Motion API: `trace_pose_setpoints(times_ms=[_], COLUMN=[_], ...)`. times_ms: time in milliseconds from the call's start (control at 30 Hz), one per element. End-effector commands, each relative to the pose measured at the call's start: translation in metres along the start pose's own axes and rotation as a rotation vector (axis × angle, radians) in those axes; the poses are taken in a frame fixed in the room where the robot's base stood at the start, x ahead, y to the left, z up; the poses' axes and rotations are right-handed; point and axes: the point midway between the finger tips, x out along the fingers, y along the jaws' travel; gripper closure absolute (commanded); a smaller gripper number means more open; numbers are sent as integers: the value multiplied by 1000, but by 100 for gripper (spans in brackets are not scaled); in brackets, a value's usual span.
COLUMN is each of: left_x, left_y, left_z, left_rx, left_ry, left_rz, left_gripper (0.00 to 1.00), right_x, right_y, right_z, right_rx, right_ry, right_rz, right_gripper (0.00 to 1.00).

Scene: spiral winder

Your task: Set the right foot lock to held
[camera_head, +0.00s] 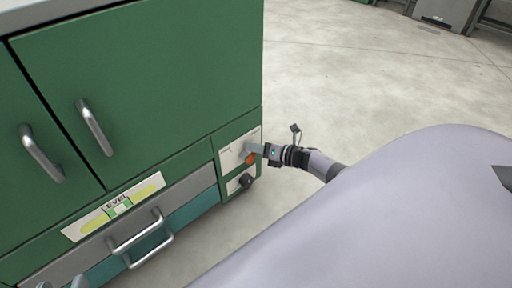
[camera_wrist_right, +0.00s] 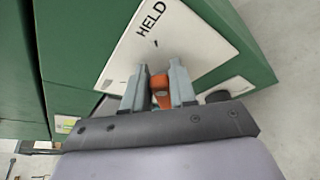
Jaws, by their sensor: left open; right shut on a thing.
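The right foot lock is an orange handle (camera_head: 250,158) on a white plate (camera_head: 231,157) at the lower right corner of the green cabinet. My right gripper (camera_head: 256,150) is at this plate and shut on the orange handle, which also shows between its fingers in the right wrist view (camera_wrist_right: 161,92). The word HELD (camera_wrist_right: 151,19) is printed on the plate, with a small dark mark below it. The fingers hide part of the handle and any other lettering. The tips of my left gripper (camera_head: 62,284) just show at the bottom left edge, apart and empty.
A black knob (camera_head: 246,180) sits just below the orange handle, close to my right gripper. Drawers with metal handles (camera_head: 140,232) and a LEVEL strip (camera_head: 115,206) lie to the left. Cabinet doors are above. Open concrete floor (camera_head: 370,85) is to the right.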

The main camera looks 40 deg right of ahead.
Motion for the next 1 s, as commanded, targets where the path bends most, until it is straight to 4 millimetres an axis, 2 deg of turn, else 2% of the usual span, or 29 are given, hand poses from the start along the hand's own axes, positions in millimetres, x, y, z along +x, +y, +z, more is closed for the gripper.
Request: trace_pose_setpoints(times_ms=[700, 733, 800, 1000], left_x=[1, 1, 1, 1], left_y=[0, 0, 0, 0], left_z=[-1, -1, -2, -2], left_rx=[2, 2, 3, 3], left_ry=[3, 4, 5, 6], left_rz=[1, 0, 0, 0], left_gripper=[53, 53, 53, 53], right_x=[0, 0, 0, 0], right_y=[-2, -2, -2, -2], right_z=[-1, -1, -1, -1], right_rx=[36, 36, 36, 35], right_ry=[2, 2, 2, 1], right_rz=[12, 12, 12, 13], right_gripper=[100, 71, 53, 53])
